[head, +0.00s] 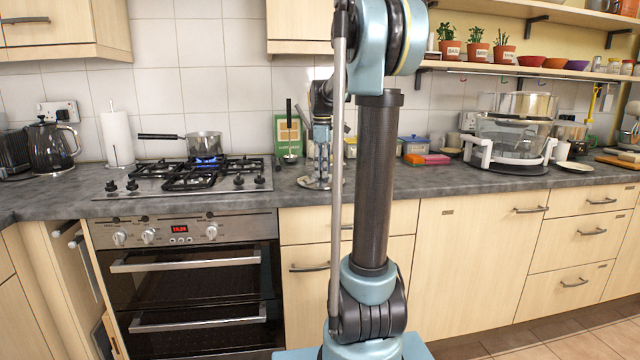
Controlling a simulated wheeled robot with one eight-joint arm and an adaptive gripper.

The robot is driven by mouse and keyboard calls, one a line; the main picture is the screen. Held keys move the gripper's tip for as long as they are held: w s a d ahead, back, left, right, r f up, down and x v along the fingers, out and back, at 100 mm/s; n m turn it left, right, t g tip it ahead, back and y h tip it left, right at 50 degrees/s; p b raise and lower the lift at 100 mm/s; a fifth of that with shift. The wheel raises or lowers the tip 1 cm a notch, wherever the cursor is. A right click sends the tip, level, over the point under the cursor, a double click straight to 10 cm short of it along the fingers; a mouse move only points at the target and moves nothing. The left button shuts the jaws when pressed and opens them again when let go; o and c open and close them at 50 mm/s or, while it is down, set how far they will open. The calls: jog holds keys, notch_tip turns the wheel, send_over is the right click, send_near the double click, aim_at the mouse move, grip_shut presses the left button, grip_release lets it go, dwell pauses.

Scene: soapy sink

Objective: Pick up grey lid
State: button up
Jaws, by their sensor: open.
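A round, flat grey thing that looks like the grey lid (307,184) lies on the worktop just right of the hob, partly hidden behind my gripper and arm. My gripper (322,176) points down right over it, with its fingertips low, close to its top. The gripper is open. I cannot tell whether the fingers touch the lid or stand around a knob.
A saucepan (204,145) stands on a lit blue flame of the gas hob (190,178). A green book (288,134) and a hanging ladle (290,158) are behind the gripper. Colourful boxes (427,159) and a large glass-sided appliance (514,138) stand to the right.

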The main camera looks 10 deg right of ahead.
grip_shut()
dwell(0.3)
